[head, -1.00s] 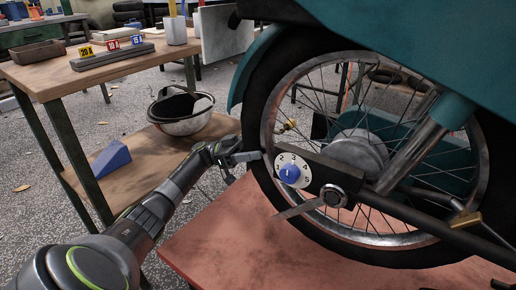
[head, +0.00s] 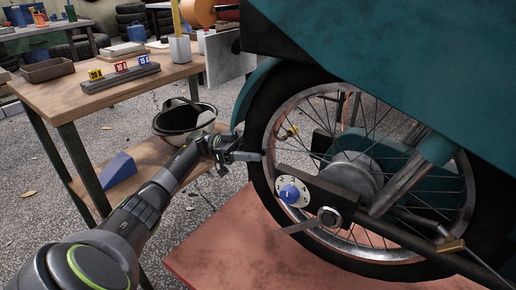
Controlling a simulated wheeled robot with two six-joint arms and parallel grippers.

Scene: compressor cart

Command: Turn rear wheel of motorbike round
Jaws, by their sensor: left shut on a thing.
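The motorbike's rear wheel (head: 283,98) has a black tyre, a metal rim and thin spokes around a grey hub (head: 353,177). Its right part runs behind the bike's frame and teal body. My left gripper (head: 258,156) reaches in from the left and is shut at the wheel's left edge, its fingertips on the tyre. A small yellow piece (head: 291,132) sits near the rim, above right of the fingertips. A white numbered dial with a blue centre (head: 290,193) sits on the dark bar below right of the gripper. My right gripper is not in view.
The teal bodywork (head: 400,60) overhangs the wheel. A reddish platform (head: 240,255) lies under it. A wooden workbench (head: 115,105) with number markers stands left, with a helmet (head: 183,122) and a blue wedge (head: 118,168) on its lower shelf.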

